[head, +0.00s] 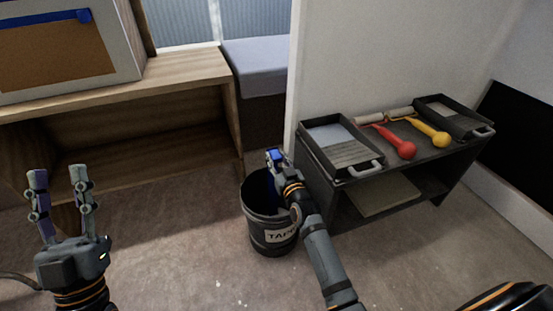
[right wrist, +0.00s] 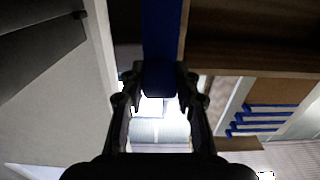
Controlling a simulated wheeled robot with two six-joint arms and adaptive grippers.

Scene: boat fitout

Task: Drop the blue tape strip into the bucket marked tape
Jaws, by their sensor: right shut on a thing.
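The dark bucket (head: 257,232) stands on the floor, with a pale label that reads TAPE, partly hidden by my right arm. My right gripper (head: 274,157) is over the bucket's far rim and opening, as seen in the head view. It is shut on a blue tape strip (right wrist: 161,35), which runs up from between the fingers in the right wrist view. My left gripper (head: 58,175) is open and empty, fingers up, at the left.
A wooden bench (head: 140,80) carries a white-framed box with a brown panel (head: 60,55) and blue tape along its top. A dark shelf unit (head: 330,185) right of the bucket holds black trays (head: 375,161), rollers, and red (head: 404,150) and yellow (head: 440,139) tools. Floor before the bucket is clear.

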